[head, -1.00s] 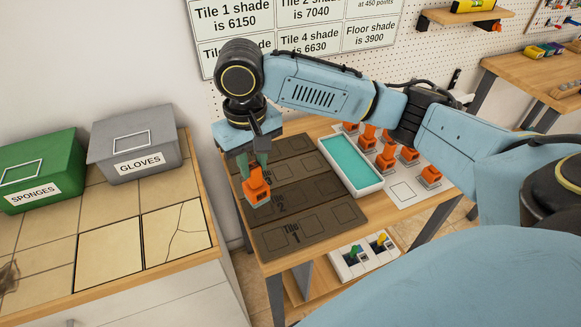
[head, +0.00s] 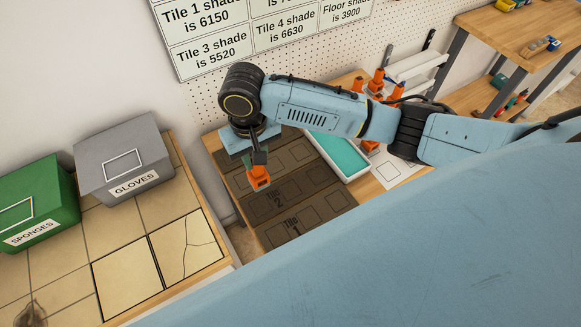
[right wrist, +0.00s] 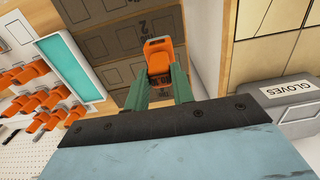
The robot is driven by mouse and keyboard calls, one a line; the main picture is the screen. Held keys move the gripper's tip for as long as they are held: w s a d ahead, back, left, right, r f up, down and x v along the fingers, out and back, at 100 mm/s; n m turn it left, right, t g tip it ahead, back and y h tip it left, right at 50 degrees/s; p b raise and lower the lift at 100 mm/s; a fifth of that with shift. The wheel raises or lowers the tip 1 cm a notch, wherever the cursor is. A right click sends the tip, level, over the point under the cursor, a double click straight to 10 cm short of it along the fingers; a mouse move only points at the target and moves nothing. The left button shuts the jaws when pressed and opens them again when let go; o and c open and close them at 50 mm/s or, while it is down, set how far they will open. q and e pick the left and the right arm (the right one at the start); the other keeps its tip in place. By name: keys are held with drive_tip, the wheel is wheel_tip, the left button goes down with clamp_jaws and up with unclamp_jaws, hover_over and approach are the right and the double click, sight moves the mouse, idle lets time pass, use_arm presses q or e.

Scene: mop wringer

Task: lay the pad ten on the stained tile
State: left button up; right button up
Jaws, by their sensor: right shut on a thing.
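My right gripper (head: 258,160) is shut on an orange-handled pad (head: 259,178), held over the left end of the dark tile boards (head: 310,210). The right wrist view shows the pad (right wrist: 159,60) between the green fingers of the gripper (right wrist: 158,85). I cannot read a number on the pad, and its underside is hidden. A tile with a brown stain (head: 30,312) shows at the lower left corner of the tiled counter, partly cut off by the picture edge. The pad is apart from the counter. My left gripper is not in view.
A grey GLOVES bin (head: 124,162) and a green SPONGES bin (head: 38,200) stand on the counter's back part. One counter tile is cracked (head: 186,245). A teal-filled white tray (head: 345,155) and other orange-handled pads (head: 378,82) lie right of the boards. A gap separates counter and table.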

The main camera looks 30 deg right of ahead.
sight(254, 179)
drive_tip(key=shift+s+a+r+p, duration=0.1)
drive_tip(key=shift+s+a+p, duration=0.2)
drive_tip(key=shift+a+p, duration=0.15)
drive_tip(key=shift+s+a, duration=0.1)
drive_tip(key=shift+a, duration=0.15)
wheel_tip(254, 179, down, 7)
drive_tip(key=shift+a+r, duration=0.1)
drive_tip(key=shift+r, duration=0.1)
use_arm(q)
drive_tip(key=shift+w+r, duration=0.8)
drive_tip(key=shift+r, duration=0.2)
use_arm(e)
drive_tip(key=shift+f, duration=2)
drive_tip(key=shift+f, duration=0.2)
drive_tip(key=o, duration=0.9)
